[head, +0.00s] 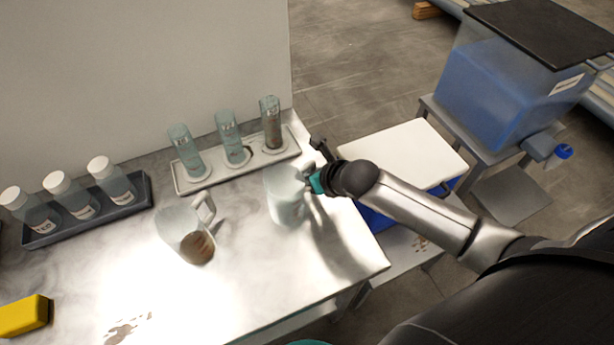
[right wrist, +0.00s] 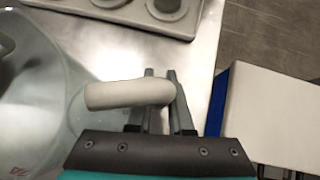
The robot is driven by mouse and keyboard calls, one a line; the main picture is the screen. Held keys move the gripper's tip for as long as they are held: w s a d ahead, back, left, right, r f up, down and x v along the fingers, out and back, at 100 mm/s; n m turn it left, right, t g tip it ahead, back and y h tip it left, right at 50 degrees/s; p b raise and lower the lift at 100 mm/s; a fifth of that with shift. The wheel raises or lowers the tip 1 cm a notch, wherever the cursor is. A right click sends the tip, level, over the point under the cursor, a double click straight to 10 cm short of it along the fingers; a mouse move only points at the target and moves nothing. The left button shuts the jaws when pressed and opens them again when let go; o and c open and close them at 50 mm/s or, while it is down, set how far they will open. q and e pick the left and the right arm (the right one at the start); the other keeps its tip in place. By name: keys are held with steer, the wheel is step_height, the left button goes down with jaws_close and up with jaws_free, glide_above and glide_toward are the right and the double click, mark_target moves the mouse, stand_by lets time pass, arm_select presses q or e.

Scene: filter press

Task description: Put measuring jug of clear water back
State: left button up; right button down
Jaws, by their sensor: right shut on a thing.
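The measuring jug of clear water (head: 286,197) is a translucent jug at the right part of the metal table. My right gripper (head: 313,181) comes to it from the right and is shut on its handle. In the right wrist view the pale handle (right wrist: 130,94) lies between the dark fingers of the gripper (right wrist: 163,100), and the jug's clear body (right wrist: 45,95) fills the left side. I cannot tell whether the jug's base touches the table. My left gripper is not in view.
A second jug (head: 176,220) with brown matter stands left. Behind is a pale rack (head: 225,174) with three cylinders. A dark tray (head: 97,213) holds three bottles. A yellow block (head: 24,316) lies front left. A white-lidded blue box (head: 402,158) stands right.

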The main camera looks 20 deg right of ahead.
steer(key=shift+f, duration=0.25)
steer(key=shift+f, duration=0.15)
steer(key=c, duration=0.8)
jaws_free()
steer(key=shift+s+r, duration=0.1)
steer(key=shift+r, duration=0.15)
steer(key=p+v, duration=0.2)
steer(key=v, duration=0.9)
steer(key=shift+s+d+r+p, duration=0.1)
steer(key=shift+s+r+p, duration=0.1)
steer(key=shift+r+p, duration=0.15)
steer(key=shift+f, duration=0.1)
